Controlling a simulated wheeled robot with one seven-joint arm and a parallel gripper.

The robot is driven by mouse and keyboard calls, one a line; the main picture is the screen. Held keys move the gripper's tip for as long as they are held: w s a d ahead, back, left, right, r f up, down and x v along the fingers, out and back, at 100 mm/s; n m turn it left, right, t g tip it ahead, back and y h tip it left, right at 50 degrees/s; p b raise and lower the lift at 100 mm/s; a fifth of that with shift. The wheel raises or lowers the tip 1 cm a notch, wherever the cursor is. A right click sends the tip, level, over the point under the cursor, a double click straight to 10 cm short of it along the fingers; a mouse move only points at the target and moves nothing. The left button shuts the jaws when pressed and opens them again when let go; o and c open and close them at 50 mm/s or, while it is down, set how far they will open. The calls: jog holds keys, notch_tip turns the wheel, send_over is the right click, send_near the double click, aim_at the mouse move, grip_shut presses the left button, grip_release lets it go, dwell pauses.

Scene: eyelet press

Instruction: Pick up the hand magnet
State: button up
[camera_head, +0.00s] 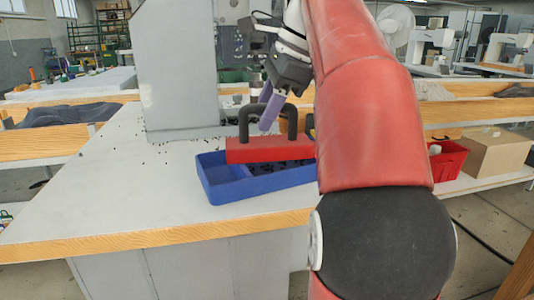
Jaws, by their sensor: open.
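The hand magnet is a red block (258,151) with a black arched handle (244,119). It sits in or on the blue tray (238,190), towards its back; I cannot tell whether it rests on the tray floor or rim. My gripper (268,110) has purple fingers and is just above the magnet at its handle. The fingers are open. They overlap the handle's top in this view, and I cannot tell whether they touch it. My red arm hides the right end of the tray and part of the magnet's right side.
The grey press column (183,70) stands behind the tray. Small dark eyelets are scattered on the pale tabletop (110,190), which is otherwise clear at left. A red bin (447,160) and a cardboard box (497,153) stand to the right, beyond my arm.

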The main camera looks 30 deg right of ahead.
grip_shut()
dwell(0.3)
dwell(1.2)
